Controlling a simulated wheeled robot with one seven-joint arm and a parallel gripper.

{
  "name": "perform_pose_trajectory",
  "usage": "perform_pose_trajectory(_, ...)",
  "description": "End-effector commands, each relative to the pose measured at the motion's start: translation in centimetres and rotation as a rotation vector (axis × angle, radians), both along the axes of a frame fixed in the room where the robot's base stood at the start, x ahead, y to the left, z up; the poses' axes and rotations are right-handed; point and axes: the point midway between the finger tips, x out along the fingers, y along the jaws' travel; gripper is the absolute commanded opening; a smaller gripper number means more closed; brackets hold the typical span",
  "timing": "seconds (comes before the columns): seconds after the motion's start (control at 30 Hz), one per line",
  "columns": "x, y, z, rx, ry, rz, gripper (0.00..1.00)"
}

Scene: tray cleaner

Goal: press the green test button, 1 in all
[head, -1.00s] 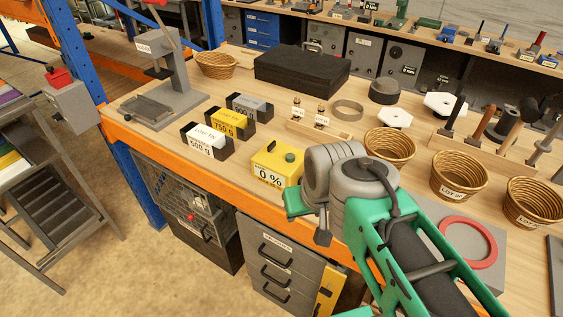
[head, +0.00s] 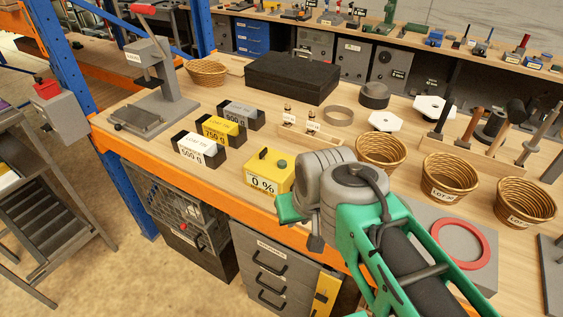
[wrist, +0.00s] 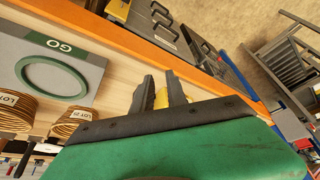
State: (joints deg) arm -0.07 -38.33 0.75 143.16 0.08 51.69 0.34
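The yellow box (head: 262,168) with a "0 %" label stands near the front edge of the bench in the head view. Its green button (head: 282,164) is on top, with a small dark part beside it. My green arm end is just right of the box, and my fingers cannot be made out there. In the wrist view my gripper (wrist: 161,90) has two dark fingers apart, with a gap between them. A yellow patch (wrist: 161,98) shows beyond the gap, probably the box. The button cannot be made out in that view, and no contact is visible.
Labelled weight blocks (head: 222,131) stand left of the box, a small wooden rack (head: 302,138) behind it. Wicker baskets (head: 380,152) are to the right. A grey plate with a red ring (head: 464,244) lies beside my arm. Drawers (head: 272,268) are below the orange bench edge.

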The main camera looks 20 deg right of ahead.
Motion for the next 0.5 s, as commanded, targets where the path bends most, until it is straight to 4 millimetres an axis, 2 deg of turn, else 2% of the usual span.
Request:
perform_pose_trajectory(0.03, 0.0, 0.0, 0.0, 0.0, 0.0, 0.0, 0.13)
perform_pose_trajectory(0.2, 0.0, 0.0, 0.0, 0.0, 0.0, 0.0, 0.0)
perform_pose_trajectory(0.5, 0.0, 0.0, 0.0, 0.0, 0.0, 0.0, 0.0)
